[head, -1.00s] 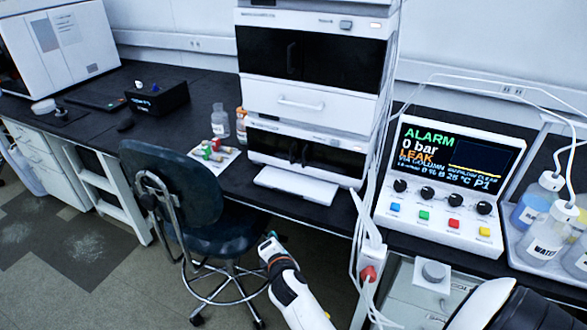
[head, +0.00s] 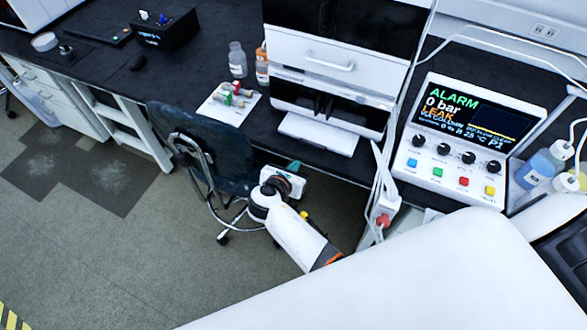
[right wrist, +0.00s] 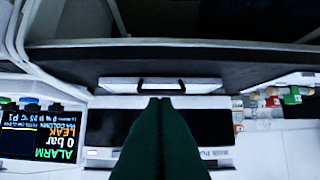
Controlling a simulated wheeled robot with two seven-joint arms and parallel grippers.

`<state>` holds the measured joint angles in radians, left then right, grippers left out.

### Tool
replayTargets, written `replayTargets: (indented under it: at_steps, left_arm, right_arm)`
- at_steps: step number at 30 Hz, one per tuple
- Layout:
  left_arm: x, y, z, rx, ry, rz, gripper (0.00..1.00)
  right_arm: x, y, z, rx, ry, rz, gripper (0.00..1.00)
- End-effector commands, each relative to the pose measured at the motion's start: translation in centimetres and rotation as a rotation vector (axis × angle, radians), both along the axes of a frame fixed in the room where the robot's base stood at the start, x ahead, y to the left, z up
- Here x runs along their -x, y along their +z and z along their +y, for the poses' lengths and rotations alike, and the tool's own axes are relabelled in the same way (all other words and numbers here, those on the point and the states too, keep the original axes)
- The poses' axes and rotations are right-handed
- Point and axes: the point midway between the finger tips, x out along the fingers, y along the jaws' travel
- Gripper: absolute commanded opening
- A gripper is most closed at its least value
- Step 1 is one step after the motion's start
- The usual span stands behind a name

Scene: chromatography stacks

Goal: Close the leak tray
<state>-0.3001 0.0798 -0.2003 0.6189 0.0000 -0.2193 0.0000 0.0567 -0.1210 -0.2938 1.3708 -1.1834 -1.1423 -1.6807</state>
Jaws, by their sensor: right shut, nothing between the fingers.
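The leak tray (head: 317,134) is a flat white tray sticking out at the foot of the instrument stack (head: 330,75), over the black bench. In the right wrist view, which is upside down, its white front (right wrist: 125,83) shows near the bench edge. My right gripper (head: 294,167) is in front of and below the tray in the head view, beside the chair back. Its dark green fingers (right wrist: 160,101) are shut and empty, and they point toward the tray's front. I cannot tell the exact gap; no contact is visible. My left gripper is out of view.
A dark chair (head: 200,150) stands close left of my right arm. The control panel (head: 457,135) reads ALARM, 0 bar, LEAK. White cables and a red plug (head: 382,220) hang right of the tray.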

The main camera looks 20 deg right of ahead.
Motion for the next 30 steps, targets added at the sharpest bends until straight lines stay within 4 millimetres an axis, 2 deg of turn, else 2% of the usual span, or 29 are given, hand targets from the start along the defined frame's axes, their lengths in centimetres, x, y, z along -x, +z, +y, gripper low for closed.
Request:
replayTargets:
  at_steps: [1, 7, 12, 18, 30]
  left_arm:
    - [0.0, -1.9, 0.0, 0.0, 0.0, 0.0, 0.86]
    - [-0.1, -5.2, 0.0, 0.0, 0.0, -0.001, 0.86]
    - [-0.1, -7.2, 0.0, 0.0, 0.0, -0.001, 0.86]
    - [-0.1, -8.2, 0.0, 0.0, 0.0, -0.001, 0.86]
    - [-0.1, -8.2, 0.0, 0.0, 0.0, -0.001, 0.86]
  right_arm:
    - [-0.8, -1.4, -0.8, 0.0, -0.003, -0.005, 0.0]
    - [-3.1, -3.2, -3.4, -0.001, -0.003, -0.003, 0.0]
    - [-4.9, -3.7, -5.3, -0.002, -0.001, -0.005, 0.0]
    - [-6.0, -3.7, -6.6, -0.002, -0.002, -0.003, 0.0]
    - [-6.2, -3.6, -6.8, -0.003, -0.001, -0.002, 0.0]
